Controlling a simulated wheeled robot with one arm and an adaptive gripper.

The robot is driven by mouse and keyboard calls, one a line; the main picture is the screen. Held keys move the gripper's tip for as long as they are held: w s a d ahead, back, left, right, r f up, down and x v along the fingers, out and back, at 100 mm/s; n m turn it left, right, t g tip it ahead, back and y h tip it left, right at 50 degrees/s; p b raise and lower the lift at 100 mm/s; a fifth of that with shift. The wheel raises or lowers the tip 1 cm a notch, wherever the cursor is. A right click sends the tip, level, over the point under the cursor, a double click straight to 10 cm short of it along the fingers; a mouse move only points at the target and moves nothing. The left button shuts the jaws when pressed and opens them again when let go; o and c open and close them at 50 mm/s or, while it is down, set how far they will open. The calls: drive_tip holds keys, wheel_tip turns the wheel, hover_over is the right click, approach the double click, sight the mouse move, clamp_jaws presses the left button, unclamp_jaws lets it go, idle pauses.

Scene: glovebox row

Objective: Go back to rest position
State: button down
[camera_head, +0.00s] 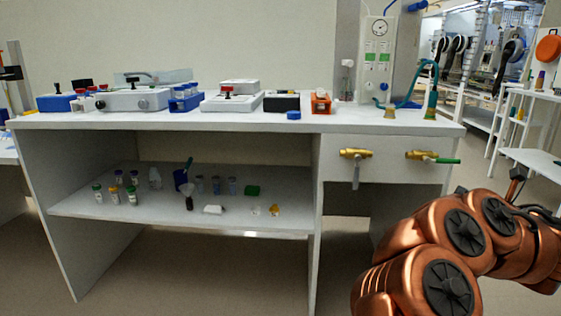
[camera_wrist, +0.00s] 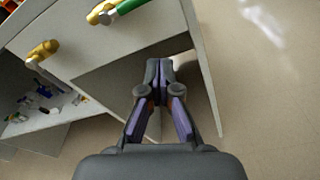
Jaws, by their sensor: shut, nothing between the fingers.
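My gripper (camera_wrist: 158,78) shows in the wrist view with its two fingers together and nothing between them. It is in the air near the right end of the white bench, and its tips overlap the dark opening under the bench in the picture. In the head view my copper-coloured arm fills the lower right, and the gripper itself is not visible there. The bench top (camera_head: 180,121) stands ahead of me and to the left.
Brass valves (camera_head: 355,154) and (camera_head: 432,157) stick out from the bench front. Vials (camera_head: 131,195) and small items stand on the lower shelf (camera_head: 95,208). Boxes, a gauge panel (camera_head: 379,58) and flasks sit on top. A white rack (camera_head: 535,160) stands at right. Floor (camera_wrist: 262,90) beside the bench is clear.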

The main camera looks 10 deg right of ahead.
drive_tip(key=s+a+r+m+g+h+p, duration=0.1)
drive_tip(key=s+r+m+g+h+p, duration=0.2)
drive_tip(key=r+m+p, duration=0.7)
drive_tip(key=s+a+r+m+g+h+p, duration=0.15)
drive_tip(key=r+m+h+p, duration=0.25)
drive_tip(key=r+m+p, duration=0.65)
drive_tip(key=s+a+r+m+g+y+p, duration=0.1)
drive_tip(key=s+a+g+y+p, duration=0.3)
drive_tip(key=a, duration=0.9)
drive_tip(key=s+a+r+m+g+y+p, duration=0.1)
drive_tip(key=s+a+m+g+y+p, duration=0.2)
drive_tip(key=s+a+p, duration=0.7)
drive_tip(key=s+a+r+m+g+y+p, duration=0.1)
drive_tip(key=s+a+m+g+y+p, duration=0.3)
drive_tip(key=a, duration=1.2)
drive_tip(key=s+g+p, duration=0.2)
drive_tip(key=s+p, duration=0.2)
drive_tip(key=s, duration=0.2)
drive_tip(key=shift+s+r+y, duration=0.2)
drive_tip(key=shift+s+y, duration=0.1)
drive_tip(key=shift+s, duration=0.1)
